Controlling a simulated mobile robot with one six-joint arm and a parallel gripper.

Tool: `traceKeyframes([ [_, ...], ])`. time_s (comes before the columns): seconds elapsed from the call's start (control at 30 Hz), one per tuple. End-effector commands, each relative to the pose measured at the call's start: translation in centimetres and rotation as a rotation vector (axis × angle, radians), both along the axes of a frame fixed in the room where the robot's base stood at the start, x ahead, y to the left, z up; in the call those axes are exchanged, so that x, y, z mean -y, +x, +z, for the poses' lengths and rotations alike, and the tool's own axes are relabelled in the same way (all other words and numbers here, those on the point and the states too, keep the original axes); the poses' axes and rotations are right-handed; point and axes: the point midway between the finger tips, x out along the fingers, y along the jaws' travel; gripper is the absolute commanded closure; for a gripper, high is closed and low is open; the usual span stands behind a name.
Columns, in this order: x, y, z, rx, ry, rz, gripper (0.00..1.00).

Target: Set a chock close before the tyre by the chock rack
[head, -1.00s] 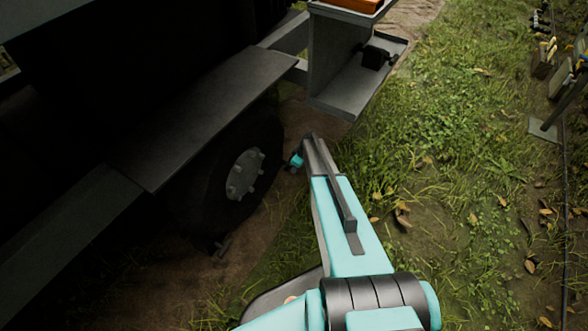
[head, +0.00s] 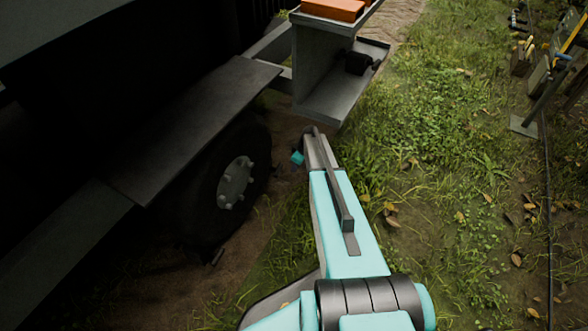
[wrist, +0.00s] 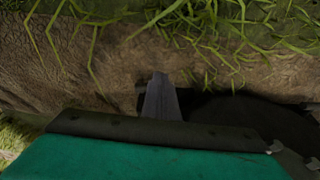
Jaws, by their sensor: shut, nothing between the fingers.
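The black tyre (head: 205,200) with its grey hub stands under the dark vehicle body at left in the head view. The grey chock rack (head: 325,98) hangs beyond it, with a dark chock (head: 358,63) on its shelf. A small dark piece (head: 217,257) lies on the ground by the tyre's lower edge; I cannot tell what it is. My gripper is mostly hidden behind my forearm in the head view, between tyre and rack. In the wrist view my gripper (wrist: 160,80) is shut and empty, pointing at bare soil. A dark rounded shape, likely the tyre (wrist: 245,115), is right of it.
An orange box (head: 333,10) sits above the rack. A dark step plate (head: 195,125) juts out over the tyre.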

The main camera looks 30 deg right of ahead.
Motion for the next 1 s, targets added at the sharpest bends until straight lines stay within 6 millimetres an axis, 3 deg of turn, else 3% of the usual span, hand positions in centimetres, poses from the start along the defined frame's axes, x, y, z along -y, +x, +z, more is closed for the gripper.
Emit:
traceKeyframes([
  [0.37, -0.1, -0.1, 0.0, -0.002, 0.001, 0.000, 1.00],
  [0.53, -1.7, -1.3, -0.5, -0.025, 0.009, -0.010, 1.00],
  [0.77, -7.4, -5.8, -2.0, -0.115, 0.036, -0.063, 1.00],
  [1.0, -14.8, -13.2, -3.7, -0.256, 0.049, -0.152, 1.00],
])
